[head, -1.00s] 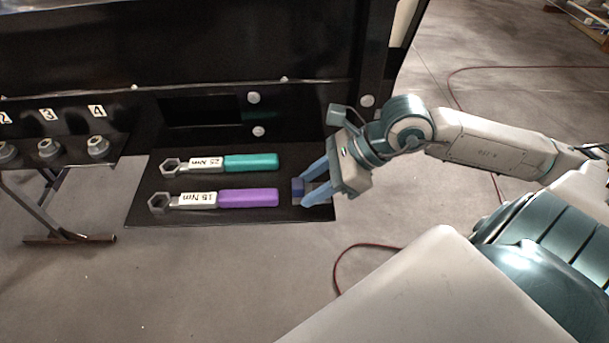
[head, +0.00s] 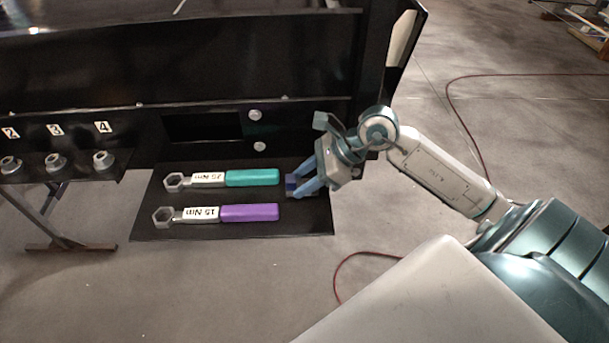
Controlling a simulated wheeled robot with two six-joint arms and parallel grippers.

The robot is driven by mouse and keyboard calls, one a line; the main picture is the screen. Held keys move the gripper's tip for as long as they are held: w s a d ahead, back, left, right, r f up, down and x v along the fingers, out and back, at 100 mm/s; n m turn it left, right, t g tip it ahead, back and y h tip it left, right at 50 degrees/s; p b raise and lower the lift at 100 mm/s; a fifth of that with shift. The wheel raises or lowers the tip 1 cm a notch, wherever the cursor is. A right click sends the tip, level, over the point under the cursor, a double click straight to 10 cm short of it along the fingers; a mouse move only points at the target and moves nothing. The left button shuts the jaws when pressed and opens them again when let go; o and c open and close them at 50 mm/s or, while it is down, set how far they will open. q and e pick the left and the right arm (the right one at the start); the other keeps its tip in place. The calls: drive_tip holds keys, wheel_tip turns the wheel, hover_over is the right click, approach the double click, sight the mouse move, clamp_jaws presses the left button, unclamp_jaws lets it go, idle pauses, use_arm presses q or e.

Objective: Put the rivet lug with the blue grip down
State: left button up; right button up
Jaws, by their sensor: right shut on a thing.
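My right gripper (head: 298,184) is shut on a small dark-blue block-like piece (head: 291,183), which I take as the blue grip of the rivet lug. The fingers hide much of it, and no other part of the lug can be made out. It is at the right end of a black shelf (head: 318,222), close to the ends of two wrenches. Whether the piece touches the shelf I cannot tell. My left gripper is not in view.
A wrench with a teal handle (head: 252,178) and one with a purple handle (head: 249,213) lie on the shelf, marked 25 Nm and 15 Nm. Numbered sockets (head: 57,162) sit on a black rack at left. A red cable (head: 345,262) runs over the floor.

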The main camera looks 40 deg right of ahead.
drive_tip(key=shift+s+f, duration=0.1)
drive_tip(key=shift+f, duration=0.3)
drive_tip(key=shift+f, duration=0.15)
drive_tip(key=o, duration=1.1)
drive_tip(key=shift+c, duration=0.2)
